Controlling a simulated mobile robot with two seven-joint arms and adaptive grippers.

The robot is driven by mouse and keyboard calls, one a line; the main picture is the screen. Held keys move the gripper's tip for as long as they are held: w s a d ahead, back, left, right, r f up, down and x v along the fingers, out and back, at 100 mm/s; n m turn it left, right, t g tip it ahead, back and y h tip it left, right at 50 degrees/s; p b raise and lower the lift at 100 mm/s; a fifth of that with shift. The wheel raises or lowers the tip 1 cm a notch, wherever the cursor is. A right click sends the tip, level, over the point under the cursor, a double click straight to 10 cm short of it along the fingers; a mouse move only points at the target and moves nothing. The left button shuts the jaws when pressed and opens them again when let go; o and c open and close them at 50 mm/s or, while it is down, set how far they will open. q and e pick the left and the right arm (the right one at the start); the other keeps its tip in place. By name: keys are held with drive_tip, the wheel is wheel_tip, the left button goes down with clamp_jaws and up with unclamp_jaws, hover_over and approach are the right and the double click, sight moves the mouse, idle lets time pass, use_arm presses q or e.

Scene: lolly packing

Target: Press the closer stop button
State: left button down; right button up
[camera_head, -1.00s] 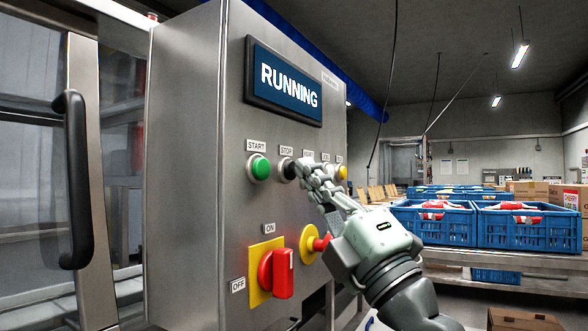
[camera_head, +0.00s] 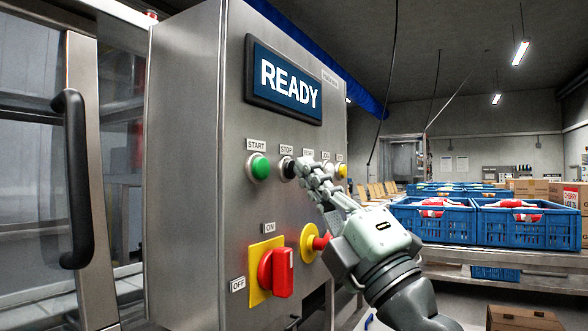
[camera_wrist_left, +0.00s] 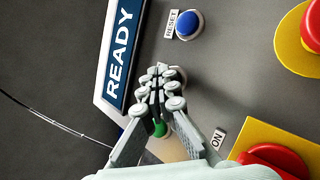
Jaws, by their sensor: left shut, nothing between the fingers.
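The closer's control cabinet (camera_head: 185,200) stands at the centre left, and its display (camera_head: 288,84) reads READY. The black stop button (camera_head: 287,168) sits under the STOP label, right of the green start button (camera_head: 258,167). My left gripper (camera_head: 300,169) is shut and empty, its fingertips right at the stop button and partly over it. I cannot tell whether they touch it. In the left wrist view the gripper (camera_wrist_left: 160,82) hides the stop button; the start button (camera_wrist_left: 160,128) shows between the fingers. My right gripper is out of view.
The blue reset button (camera_wrist_left: 189,24) is close to the fingers. Below are a red rotary switch (camera_head: 277,273) and a red emergency button (camera_head: 318,243) on yellow plates. A door with a black handle (camera_head: 73,180) is at left. Blue crates (camera_head: 436,226) stand on a table at right.

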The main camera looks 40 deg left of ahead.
use_arm(q)
drive_tip(key=shift+w+d, duration=0.15)
drive_tip(key=shift+d, duration=0.5)
drive_tip(key=shift+d, duration=0.1)
drive_tip(key=d, duration=0.2)
drive_tip(key=w+d, duration=0.1)
drive_tip(key=d, duration=0.1)
drive_tip(key=shift+d, duration=0.35)
drive_tip(key=shift+w, duration=0.1)
idle(0.5)
